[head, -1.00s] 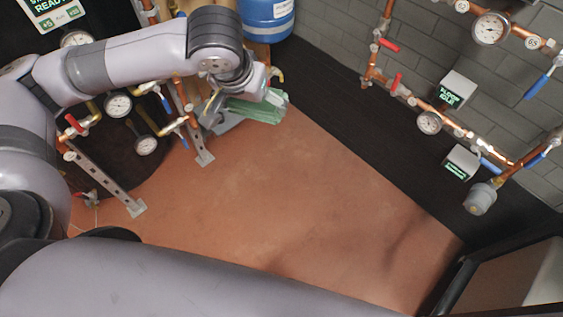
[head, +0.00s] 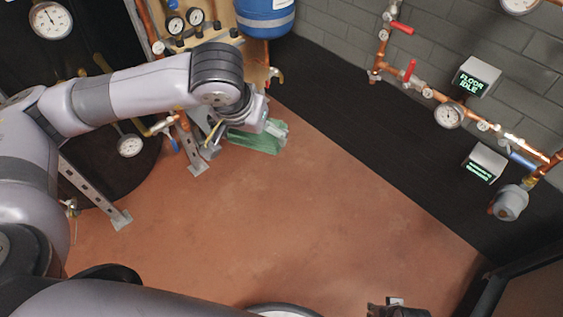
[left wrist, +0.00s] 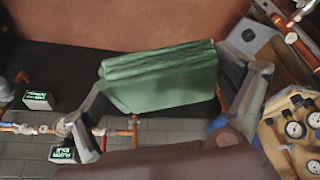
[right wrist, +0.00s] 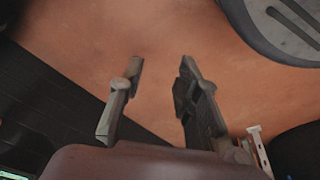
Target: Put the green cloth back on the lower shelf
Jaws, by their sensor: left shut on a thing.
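The folded green cloth (head: 258,142) is held above the reddish floor, near the wooden panel. My left gripper (head: 262,128) is shut on it. In the left wrist view the cloth (left wrist: 160,92) spans between the two fingers of my left gripper (left wrist: 162,78), its folded layers showing along one edge. My right gripper (right wrist: 162,65) is open and empty above the floor in the right wrist view. I cannot make out the lower shelf in any view.
Copper pipes (head: 434,94) with red valves and grey control boxes (head: 477,76) run along the brick wall at right. A blue tank (head: 265,15) and a wooden panel with gauges (head: 205,30) stand at the top. The middle floor (head: 310,210) is clear.

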